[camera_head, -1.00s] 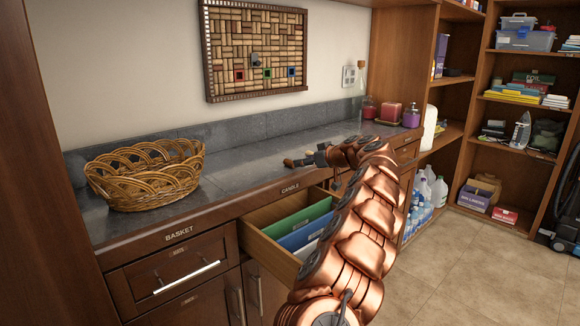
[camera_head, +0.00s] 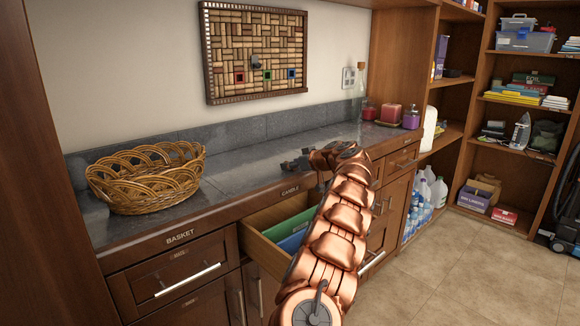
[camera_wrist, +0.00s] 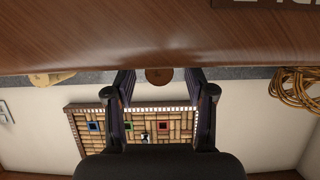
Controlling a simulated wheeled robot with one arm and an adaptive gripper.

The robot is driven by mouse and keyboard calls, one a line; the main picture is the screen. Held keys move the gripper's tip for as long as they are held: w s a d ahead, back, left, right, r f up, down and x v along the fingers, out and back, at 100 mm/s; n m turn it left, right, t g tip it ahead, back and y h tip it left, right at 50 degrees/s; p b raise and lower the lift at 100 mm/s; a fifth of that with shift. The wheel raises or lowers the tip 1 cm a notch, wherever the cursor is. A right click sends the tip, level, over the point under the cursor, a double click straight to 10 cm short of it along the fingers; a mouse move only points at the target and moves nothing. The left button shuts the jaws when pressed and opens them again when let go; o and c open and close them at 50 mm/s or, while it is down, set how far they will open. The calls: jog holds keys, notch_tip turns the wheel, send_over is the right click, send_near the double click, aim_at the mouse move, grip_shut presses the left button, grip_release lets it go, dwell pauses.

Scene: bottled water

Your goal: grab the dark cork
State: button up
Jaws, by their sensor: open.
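The dark cork (camera_wrist: 159,76) shows end-on as a brown disc in the wrist view. It lies at the counter's edge, in the gap between the fingertips of my gripper (camera_wrist: 159,82). The gripper is open, with one finger on each side of the cork, and I see no contact. A lighter cork (camera_wrist: 52,79) lies to the left, outside the fingers. In the head view my gripper (camera_head: 292,164) is at the counter's front edge above the open drawer, and it hides the corks there.
The open drawer (camera_head: 254,246) with coloured folders sits below my arm. A wicker basket (camera_head: 150,178) stands on the counter (camera_head: 235,165) at left. A cork board (camera_head: 256,52) hangs on the wall. Candles (camera_head: 390,113) stand at the counter's far end.

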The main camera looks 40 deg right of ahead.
jog(key=shift+w, duration=0.1)
jog(key=shift+c, duration=0.3)
jog(key=c, duration=0.8)
jog(key=shift+o, duration=0.2)
